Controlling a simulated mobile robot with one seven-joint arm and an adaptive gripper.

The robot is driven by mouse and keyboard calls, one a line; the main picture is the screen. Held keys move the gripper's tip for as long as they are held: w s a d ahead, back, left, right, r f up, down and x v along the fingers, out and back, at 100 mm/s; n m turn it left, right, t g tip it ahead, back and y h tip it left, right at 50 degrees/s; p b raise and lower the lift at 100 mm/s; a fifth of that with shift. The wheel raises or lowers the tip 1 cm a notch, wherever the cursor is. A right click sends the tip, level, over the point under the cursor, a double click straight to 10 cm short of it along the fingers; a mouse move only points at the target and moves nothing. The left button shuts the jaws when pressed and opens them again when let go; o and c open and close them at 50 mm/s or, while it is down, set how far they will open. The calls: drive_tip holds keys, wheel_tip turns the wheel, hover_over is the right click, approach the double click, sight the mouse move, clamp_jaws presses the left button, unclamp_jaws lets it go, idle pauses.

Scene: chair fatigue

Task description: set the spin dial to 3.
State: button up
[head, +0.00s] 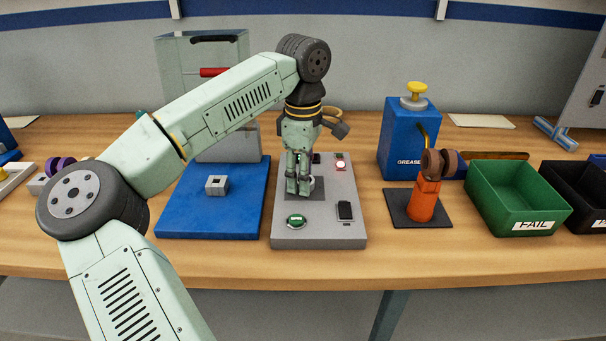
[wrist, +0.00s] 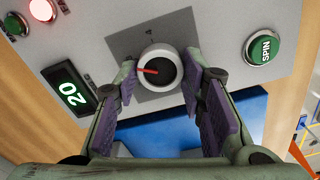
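The spin dial (wrist: 158,70) is a pale round knob with a dark centre and a red pointer, on a dark square plate (wrist: 124,42) of the grey control panel (head: 290,237). In the wrist view the pointer points left. A small mark above the dial is too small to read surely; other marks are hidden. My gripper (wrist: 160,82) is open, its purple-padded fingers on either side of the dial, with gaps showing. In the head view my gripper (head: 300,188) points down over the panel and mostly hides the dial.
The panel has a green SPIN button (wrist: 263,47), a display (wrist: 70,89) reading 20, and a lit lamp (wrist: 42,9). A blue base (head: 212,222) lies left. An orange post (head: 425,203), blue GREASE box (head: 397,137) and green FAIL bin (head: 517,208) stand right.

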drive_tip(key=o, duration=0.3)
drive_tip(key=shift+o, duration=0.2)
wheel_tip(320, 180, up, 12)
idle(0.5)
